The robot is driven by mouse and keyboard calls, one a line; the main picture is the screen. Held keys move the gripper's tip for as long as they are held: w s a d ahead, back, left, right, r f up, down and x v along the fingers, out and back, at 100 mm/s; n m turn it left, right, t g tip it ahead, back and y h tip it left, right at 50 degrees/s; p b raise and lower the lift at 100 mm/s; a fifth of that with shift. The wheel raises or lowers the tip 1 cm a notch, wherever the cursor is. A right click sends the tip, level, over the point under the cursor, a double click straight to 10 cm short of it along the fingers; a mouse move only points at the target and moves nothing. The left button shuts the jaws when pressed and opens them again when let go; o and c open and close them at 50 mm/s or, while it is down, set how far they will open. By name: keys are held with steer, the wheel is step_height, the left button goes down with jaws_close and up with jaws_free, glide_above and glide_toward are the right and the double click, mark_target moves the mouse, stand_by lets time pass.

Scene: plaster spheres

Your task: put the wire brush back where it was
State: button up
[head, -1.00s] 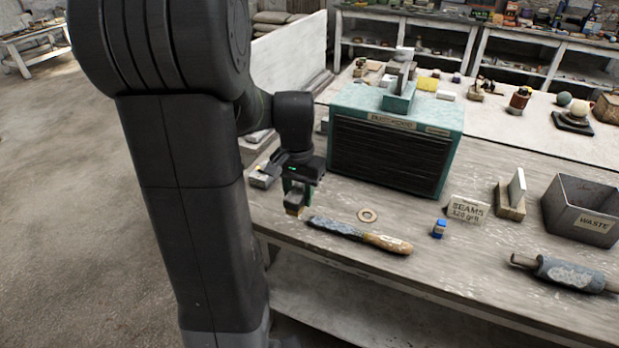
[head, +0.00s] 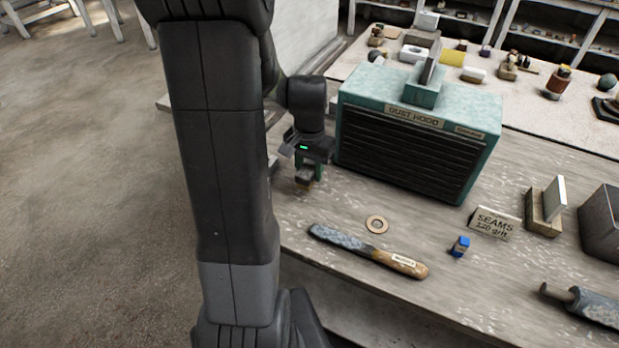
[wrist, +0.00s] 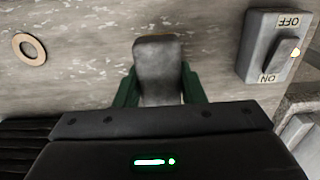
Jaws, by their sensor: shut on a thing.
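My gripper (head: 309,172) is shut on a grey block with a tan-brown lower edge, which I take to be the wire brush (head: 304,181). The gripper points down over the bench's left end, left of the teal hood. In the wrist view the brush (wrist: 158,70) sits between the green fingers (wrist: 157,92), its brown edge at the far end. I cannot tell whether the brush touches the bench (head: 330,206). No marked place for it is plain to see.
A switch box (wrist: 273,48) stands right of the brush in the wrist view. A washer-like ring (head: 377,224) and a wooden-handled tool (head: 370,250) lie nearer the front edge. The hood (head: 415,130) is close on the right. A SEAMS sign (head: 494,222) and small blue-topped object (head: 460,246) stand farther right.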

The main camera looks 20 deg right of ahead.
mark_target(309, 166)
steer(key=shift+f, duration=1.8)
steer(key=shift+f, duration=0.2)
steer(key=o, duration=0.9)
steer(key=shift+r, duration=0.1)
step_height(309, 166, up, 12)
steer(key=shift+r, duration=0.15)
